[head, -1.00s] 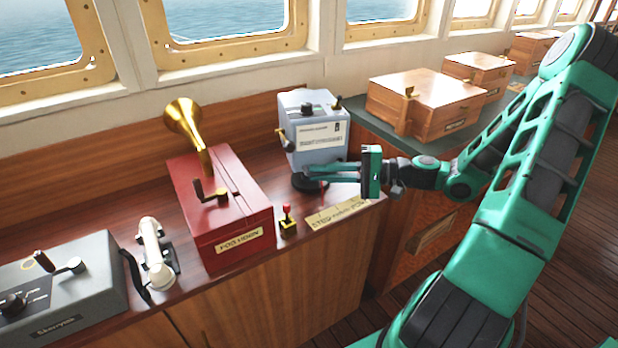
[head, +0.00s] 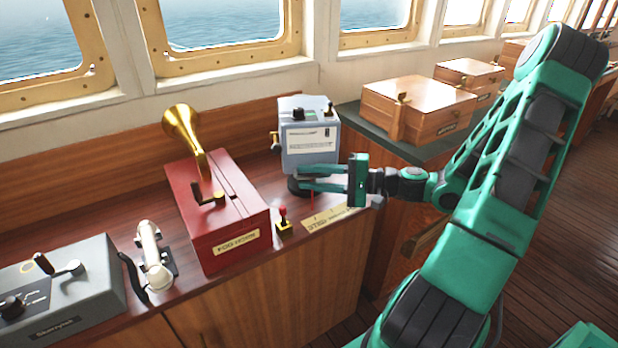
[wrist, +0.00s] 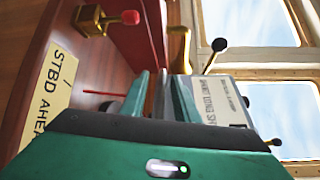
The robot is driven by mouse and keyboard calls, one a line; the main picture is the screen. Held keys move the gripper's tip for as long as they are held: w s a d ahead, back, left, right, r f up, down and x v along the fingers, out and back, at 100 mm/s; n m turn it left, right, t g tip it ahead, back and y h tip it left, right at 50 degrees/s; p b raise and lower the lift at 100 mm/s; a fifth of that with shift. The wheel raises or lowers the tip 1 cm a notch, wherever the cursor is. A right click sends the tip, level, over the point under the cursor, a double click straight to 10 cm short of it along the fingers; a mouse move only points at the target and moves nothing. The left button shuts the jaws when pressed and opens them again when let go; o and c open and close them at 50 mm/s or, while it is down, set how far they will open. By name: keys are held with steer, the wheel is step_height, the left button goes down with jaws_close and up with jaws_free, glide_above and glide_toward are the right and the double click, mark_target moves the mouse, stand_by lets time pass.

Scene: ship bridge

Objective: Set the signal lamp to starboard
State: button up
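The signal lamp appears to be the pale blue-grey box (head: 309,158) on a round black base (head: 294,186), at the desk's right end. It has black knobs on top and a brass handle (head: 274,141) on its left side. A brass plate (head: 330,218) lies in front; the wrist view reads "STBD AHEAD" on it (wrist: 50,95). A thin red pointer line (wrist: 100,93) lies on the desk beside the plate. My gripper (head: 298,180) is at the lamp's lower front, fingers apart, near the base. The lamp's label and handle show beyond my fingers (wrist: 160,98). Contact is unclear.
A red fog horn box (head: 226,222) with a brass horn stands left of the lamp, and a small red-knobbed lever (head: 284,222) stands between them. Wooden boxes (head: 418,100) are to the right. A white handset (head: 153,256) and a grey console (head: 60,280) are farther left.

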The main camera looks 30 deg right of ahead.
steer(key=f+v, duration=0.1)
steer(key=v, duration=0.9)
steer(key=shift+s+d+r, duration=0.2)
steer(key=shift+d+r, duration=0.1)
steer(key=shift+r, duration=0.2)
steer(key=s+a+f+n+g+h, duration=0.4)
steer(key=s+a+f+g, duration=0.25)
steer(key=g, duration=0.25)
steer(key=s+d+r+g+h, duration=0.1)
steer(key=s+d+r+h, duration=0.1)
steer(key=s+r+h, duration=0.2)
steer(key=s+d+r+g+h, duration=0.1)
steer(key=s+d+r+h, duration=0.2)
steer(key=s+r, duration=0.3)
steer(key=s+h, duration=0.1)
steer(key=s, duration=0.2)
steer(key=shift+s+g, duration=0.35)
steer(key=shift+g, duration=0.05)
